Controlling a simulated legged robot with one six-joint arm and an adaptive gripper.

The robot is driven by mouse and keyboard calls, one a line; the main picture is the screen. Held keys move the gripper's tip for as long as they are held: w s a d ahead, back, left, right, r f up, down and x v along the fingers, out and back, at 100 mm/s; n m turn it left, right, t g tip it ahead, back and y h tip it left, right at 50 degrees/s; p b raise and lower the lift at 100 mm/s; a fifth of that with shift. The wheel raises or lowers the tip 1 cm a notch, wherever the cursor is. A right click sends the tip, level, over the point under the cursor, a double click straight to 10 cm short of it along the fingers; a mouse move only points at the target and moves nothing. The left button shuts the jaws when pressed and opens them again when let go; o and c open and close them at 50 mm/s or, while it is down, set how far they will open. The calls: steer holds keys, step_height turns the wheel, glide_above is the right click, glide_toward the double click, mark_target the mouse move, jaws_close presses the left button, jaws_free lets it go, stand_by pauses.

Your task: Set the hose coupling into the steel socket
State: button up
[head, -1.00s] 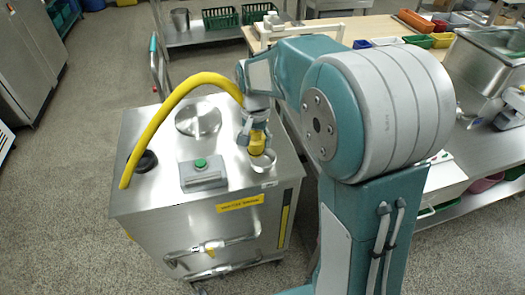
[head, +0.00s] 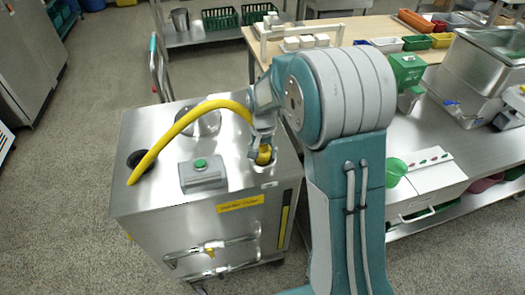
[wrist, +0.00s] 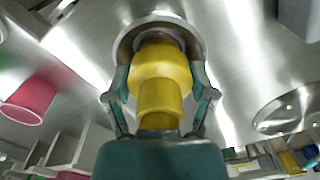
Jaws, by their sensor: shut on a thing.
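The yellow hose coupling (wrist: 160,80) is between the two fingers of my gripper (wrist: 161,98) in the wrist view. My gripper is shut on it. The steel socket (wrist: 126,44) is a round metal cup around the coupling's far end; how deep the end sits is hidden. In the head view the coupling (head: 264,154) is at the socket (head: 262,162) on the right part of the steel cabinet top, with my gripper (head: 263,145) just above. The yellow hose (head: 180,124) arches from the coupling to the left edge of the cabinet.
A workbench with bins (head: 418,43) and a green cup (head: 394,170) stands to the right. Open floor lies left.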

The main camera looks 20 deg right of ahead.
steer(key=o, duration=1.2)
steer(key=shift+c, duration=0.2)
steer(key=shift+a, duration=0.1)
step_height(320, 180, up, 12)
steer(key=shift+f, duration=0.1)
steer(key=shift+s+r, duration=0.25)
steer(key=shift+r, duration=0.25)
steer(key=s+r+n+t, duration=0.2)
steer(key=s+r, duration=0.1)
steer(key=s, duration=0.9)
steer(key=s+r+n+t, duration=0.3)
steer(key=s, duration=0.9)
steer(key=shift+s+t, duration=0.3)
steer(key=shift+s, duration=0.1)
